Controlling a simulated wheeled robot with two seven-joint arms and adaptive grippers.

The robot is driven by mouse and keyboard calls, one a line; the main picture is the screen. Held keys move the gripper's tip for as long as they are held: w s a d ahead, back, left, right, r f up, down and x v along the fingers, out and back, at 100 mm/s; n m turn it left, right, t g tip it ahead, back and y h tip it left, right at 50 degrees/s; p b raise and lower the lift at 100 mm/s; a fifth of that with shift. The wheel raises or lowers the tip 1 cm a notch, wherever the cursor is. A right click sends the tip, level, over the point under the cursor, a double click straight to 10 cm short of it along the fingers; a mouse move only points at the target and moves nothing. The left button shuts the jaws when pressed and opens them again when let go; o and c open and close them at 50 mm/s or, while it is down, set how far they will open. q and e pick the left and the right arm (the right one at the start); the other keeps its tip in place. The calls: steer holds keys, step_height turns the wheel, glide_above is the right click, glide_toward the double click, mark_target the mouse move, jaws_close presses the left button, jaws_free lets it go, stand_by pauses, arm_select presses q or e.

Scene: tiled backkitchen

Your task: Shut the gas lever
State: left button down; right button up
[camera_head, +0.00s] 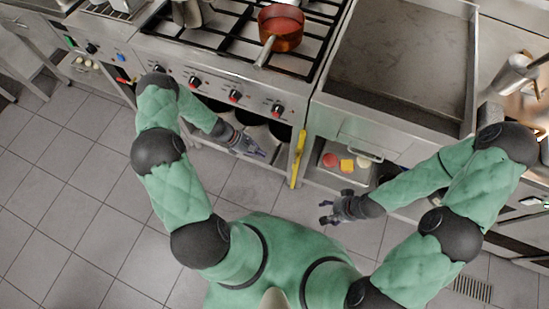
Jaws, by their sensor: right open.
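The yellow gas lever (298,160) is a long bar at the right front edge of the stove, running roughly along the line between stove and griddle. My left gripper (262,152) is in front of the stove's lower shelf, a short way left of the lever and apart from it. Its fingers are small and dark, and I cannot tell if they are open or shut. My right gripper (324,212) is open and empty, over the floor to the lower right of the lever.
The stove front has several red-marked knobs (235,97). A copper pan (281,27) sits on the burner grate. A griddle (402,62) is at the right, with a tray (350,172) of food pieces below it. Tiled floor (70,200) lies open at the left.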

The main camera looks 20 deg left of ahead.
arm_select(q)
steer(key=d+r+b+x, duration=0.2)
steer(key=b+x, duration=0.2)
steer(key=x, duration=0.8)
steer(key=shift+w, duration=0.2)
arm_select(e)
step_height(320, 180, down, 4)
steer(key=shift+f, duration=0.15)
arm_select(q)
steer(key=shift+s+d, duration=0.1)
steer(key=shift+d, duration=0.05)
